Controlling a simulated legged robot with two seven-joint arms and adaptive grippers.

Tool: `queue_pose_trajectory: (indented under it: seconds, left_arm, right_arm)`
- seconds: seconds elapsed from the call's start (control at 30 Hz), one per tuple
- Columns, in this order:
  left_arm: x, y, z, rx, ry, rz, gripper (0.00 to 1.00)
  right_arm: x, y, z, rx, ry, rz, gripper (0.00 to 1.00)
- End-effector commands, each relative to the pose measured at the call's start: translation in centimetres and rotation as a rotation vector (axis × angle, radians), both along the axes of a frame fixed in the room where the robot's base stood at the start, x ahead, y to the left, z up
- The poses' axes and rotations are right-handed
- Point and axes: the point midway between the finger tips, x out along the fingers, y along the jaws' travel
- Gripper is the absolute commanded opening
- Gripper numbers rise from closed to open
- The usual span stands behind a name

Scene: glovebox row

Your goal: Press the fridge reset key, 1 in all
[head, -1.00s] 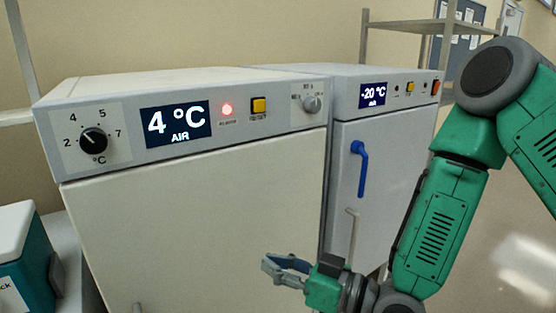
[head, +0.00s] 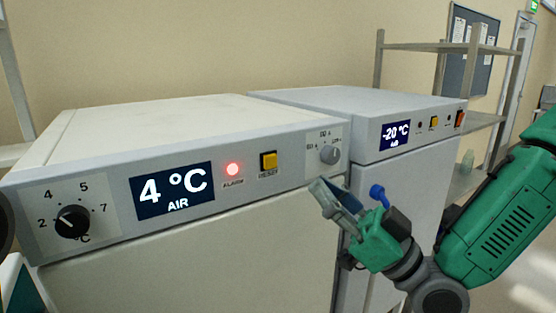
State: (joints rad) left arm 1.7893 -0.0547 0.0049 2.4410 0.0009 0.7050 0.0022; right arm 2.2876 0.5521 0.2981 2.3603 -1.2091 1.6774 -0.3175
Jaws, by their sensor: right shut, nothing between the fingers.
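The fridge (head: 200,255) has a front panel with a display reading 4 °C AIR (head: 174,190). Its yellow reset key (head: 268,160) sits right of a lit red alarm lamp (head: 232,169), above a small label that reads like RESET. My right gripper (head: 321,187) is shut and empty. It is in front of the fridge's right end, below the small grey knob, to the right of and lower than the key, apart from it. The key is in plain sight. My left gripper is not in view.
A black temperature dial (head: 73,222) and a grey knob (head: 330,154) share the panel. Metal shelving (head: 430,47) stands behind.

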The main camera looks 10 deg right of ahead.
Motion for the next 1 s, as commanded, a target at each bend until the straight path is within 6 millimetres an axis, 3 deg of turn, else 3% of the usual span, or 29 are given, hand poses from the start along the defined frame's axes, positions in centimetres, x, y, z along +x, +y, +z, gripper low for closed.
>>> queue_pose_trajectory:
  seconds: [0.23, 0.7, 1.0]
  left_arm:
    - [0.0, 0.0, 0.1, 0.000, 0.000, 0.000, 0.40]
    - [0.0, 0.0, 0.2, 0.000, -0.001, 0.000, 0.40]
    - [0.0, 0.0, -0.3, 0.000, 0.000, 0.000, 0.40]
  right_arm:
    - [0.8, 0.4, -0.1, -0.002, 0.001, 0.002, 0.00]
    - [6.6, 2.2, -0.2, 0.000, 0.000, 0.001, 0.00]
    - [8.2, 3.0, -0.1, -0.001, 0.001, 0.001, 0.00]
